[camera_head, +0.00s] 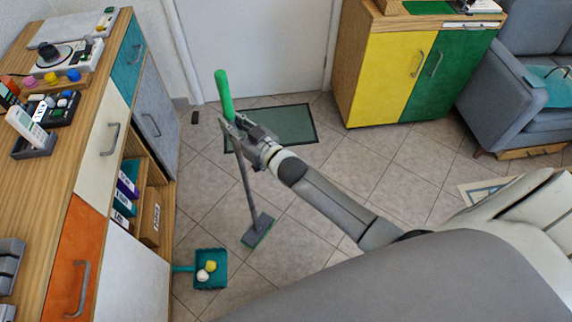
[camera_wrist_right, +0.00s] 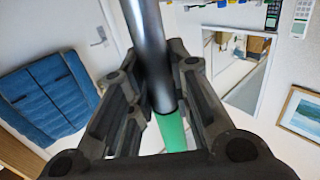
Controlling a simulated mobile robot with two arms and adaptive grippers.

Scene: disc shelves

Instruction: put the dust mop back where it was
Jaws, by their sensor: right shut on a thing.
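The dust mop has a green grip (camera_head: 224,94), a grey pole and a flat grey head with green edging (camera_head: 258,230). My right gripper (camera_head: 232,124) is shut on the pole just below the green grip. The mop stands nearly upright, slightly tilted, with its head at the floor; I cannot tell if it touches. In the right wrist view the pole (camera_wrist_right: 150,50) passes between the fingers, with part of the green grip (camera_wrist_right: 173,132) beyond them. My left gripper is not in view.
A teal dustpan (camera_head: 208,270) with a yellow and a white ball lies left of the mop head. A long wooden cabinet (camera_head: 60,140) lines the left side. A green doormat (camera_head: 285,127) lies before the white door. A yellow and green cabinet (camera_head: 395,70) and a grey sofa (camera_head: 510,100) stand right.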

